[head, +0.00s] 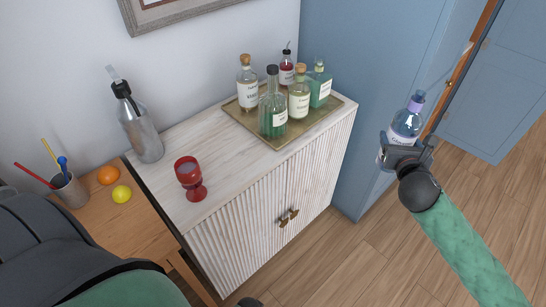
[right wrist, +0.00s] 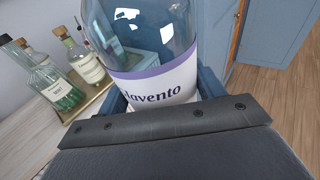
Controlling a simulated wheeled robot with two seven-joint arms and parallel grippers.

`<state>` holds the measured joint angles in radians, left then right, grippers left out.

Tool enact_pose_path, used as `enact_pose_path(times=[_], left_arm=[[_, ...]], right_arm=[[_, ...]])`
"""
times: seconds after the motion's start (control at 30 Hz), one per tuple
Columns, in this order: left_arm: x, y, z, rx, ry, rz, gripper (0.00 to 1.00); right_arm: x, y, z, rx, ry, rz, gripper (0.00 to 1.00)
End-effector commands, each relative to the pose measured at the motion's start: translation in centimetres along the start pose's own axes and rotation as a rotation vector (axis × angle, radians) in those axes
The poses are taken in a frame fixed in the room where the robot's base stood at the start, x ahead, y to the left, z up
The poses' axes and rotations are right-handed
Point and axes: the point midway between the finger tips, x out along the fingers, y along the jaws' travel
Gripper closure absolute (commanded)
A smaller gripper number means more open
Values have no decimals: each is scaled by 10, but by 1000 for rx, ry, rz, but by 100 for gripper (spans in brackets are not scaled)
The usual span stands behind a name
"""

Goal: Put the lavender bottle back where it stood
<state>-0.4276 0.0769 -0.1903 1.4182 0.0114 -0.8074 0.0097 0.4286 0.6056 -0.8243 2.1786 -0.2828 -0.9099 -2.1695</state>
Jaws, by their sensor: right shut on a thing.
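The lavender bottle (head: 407,122) is clear glass with a purple cap and a white and purple label. My right gripper (head: 400,150) is shut on its lower part and holds it upright in the air, right of the cabinet and apart from it. In the right wrist view the bottle (right wrist: 155,75) fills the middle, its label reading "lavento". The tray (head: 339,99) on the cabinet top holds several other bottles. My left gripper does not show clearly in the head view.
The pale cabinet (head: 235,190) has a red goblet (head: 189,178) near its left front. A metal siphon (head: 140,125) stands at its back left. A wooden side table (head: 140,225) with an orange, a lemon and a pencil cup is further left. A blue wall stands behind the bottle.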

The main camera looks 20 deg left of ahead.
Motion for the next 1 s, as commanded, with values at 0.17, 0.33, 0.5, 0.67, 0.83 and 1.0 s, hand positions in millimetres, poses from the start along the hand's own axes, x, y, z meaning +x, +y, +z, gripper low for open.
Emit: enact_pose_path(times=[0.17,0.33,0.5,0.67,0.83,1.0], left_arm=[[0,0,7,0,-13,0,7],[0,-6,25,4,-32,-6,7],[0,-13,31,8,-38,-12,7],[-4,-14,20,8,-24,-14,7],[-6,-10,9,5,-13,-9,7],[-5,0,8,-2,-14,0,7]], right_arm=[[13,32,16,-13,-6,78,82],[22,62,25,-25,-5,150,82],[30,91,36,-35,-6,222,82],[36,117,43,-47,-5,288,82],[40,145,51,-58,-6,360,82],[44,172,57,-68,-5,430,82]])
